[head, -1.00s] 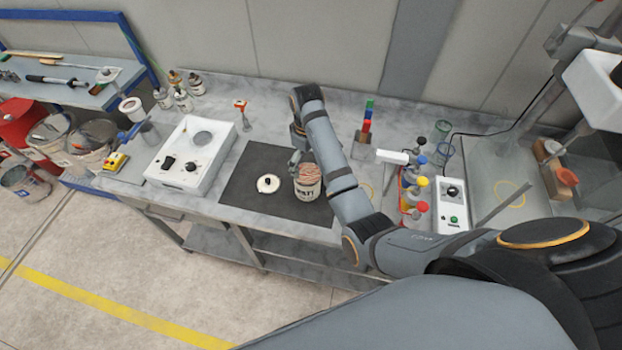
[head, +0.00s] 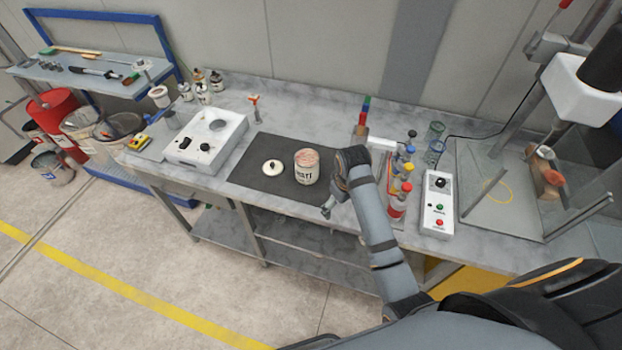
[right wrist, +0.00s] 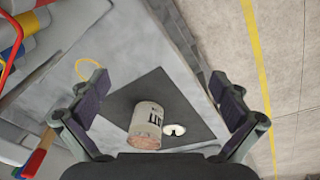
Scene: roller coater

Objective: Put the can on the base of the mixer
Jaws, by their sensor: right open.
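The can (head: 306,168) is a white tin with dark lettering and a pinkish top. It stands upright on a dark mat (head: 257,186), beside a round white lid (head: 272,167). My right gripper (head: 328,207) is just right of the can and nearer the bench's front edge, apart from it. In the right wrist view its fingers (right wrist: 160,95) are spread wide and empty, with the can (right wrist: 147,125) showing beyond them. What looks like the mixer is the tall stand with a white head (head: 582,90) at the right; its grey base plate (head: 478,185) has a yellow ring mark. My left gripper is not seen.
A white device with dark knobs (head: 205,142) stands left of the mat. Several bottles with coloured caps (head: 400,190) and a control box (head: 437,205) stand between the mat and the stand. Clear upright panels border the base plate.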

